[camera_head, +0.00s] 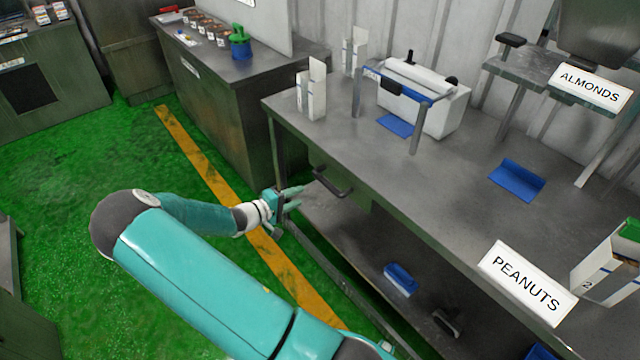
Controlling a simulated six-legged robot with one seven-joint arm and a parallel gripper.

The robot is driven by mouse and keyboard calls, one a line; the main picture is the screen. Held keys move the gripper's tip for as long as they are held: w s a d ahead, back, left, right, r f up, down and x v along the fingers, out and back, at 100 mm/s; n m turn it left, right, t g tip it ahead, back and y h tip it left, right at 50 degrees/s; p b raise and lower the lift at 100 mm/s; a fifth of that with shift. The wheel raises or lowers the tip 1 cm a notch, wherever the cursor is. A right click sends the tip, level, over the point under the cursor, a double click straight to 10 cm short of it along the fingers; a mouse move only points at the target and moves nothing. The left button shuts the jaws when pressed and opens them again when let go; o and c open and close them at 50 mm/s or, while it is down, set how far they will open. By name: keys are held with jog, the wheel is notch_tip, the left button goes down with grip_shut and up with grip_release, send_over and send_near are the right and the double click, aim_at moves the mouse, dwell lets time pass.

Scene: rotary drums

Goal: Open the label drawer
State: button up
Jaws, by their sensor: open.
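The drawer (357,193) sits under the top of the grey workbench, near its left front corner, and looks closed. Its dark bar handle (332,186) sticks out at the front. No label on the drawer can be read. My gripper (297,197) is open and empty, just left of the handle and apart from it. Its fingers point right, towards the handle. My teal arm reaches in from the bottom of the view.
The workbench top (450,185) carries white cartons (312,92), a white machine (425,95) and a blue scoop (517,180). A PEANUTS sign (526,283) hangs at the front right. A lower shelf (345,235) lies below the drawer. The green floor at left is clear.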

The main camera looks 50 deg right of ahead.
aim_at(326, 186)
jog(key=x, duration=1.3)
jog(key=shift+s+d, duration=0.15)
jog(key=shift+d, duration=0.2)
jog(key=shift+c, duration=0.2)
grip_shut()
